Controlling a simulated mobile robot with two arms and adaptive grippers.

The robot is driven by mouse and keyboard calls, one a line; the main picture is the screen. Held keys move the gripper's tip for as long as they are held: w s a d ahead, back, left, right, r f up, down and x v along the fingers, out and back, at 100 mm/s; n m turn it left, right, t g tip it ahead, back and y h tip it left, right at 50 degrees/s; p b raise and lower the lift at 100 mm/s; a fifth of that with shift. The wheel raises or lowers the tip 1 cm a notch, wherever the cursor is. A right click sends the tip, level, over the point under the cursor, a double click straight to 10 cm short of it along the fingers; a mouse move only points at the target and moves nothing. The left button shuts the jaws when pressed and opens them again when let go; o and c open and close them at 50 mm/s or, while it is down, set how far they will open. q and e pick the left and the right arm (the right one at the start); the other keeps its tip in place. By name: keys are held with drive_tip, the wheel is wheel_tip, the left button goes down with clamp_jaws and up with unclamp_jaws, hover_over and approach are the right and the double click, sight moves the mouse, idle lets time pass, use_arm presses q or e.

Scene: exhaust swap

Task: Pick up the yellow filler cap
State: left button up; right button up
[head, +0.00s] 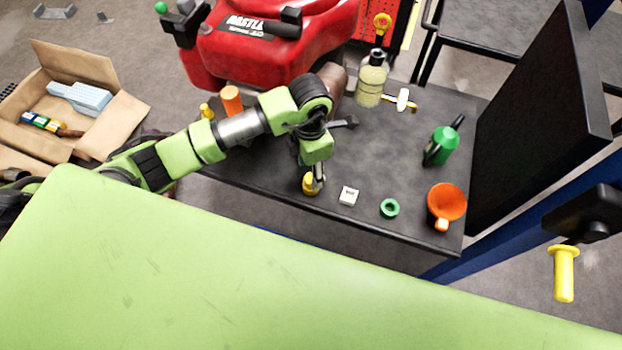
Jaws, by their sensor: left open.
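The yellow filler cap (309,186) sits on the dark table near its front edge. My left gripper (317,181) comes down from above and is right over the cap, with its fingers open beside or around it. The fingers partly hide the cap. I cannot tell from this view whether the fingers touch it. My right gripper is not in view.
A red engine (265,45) stands behind. A cardboard box (60,100) is at the left.

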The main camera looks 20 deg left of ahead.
use_arm(q)
drive_tip(key=shift+f+p, duration=0.55)
drive_tip(key=shift+f, duration=2.05)
drive_tip(key=shift+d, duration=0.1)
drive_tip(key=c, duration=1.1)
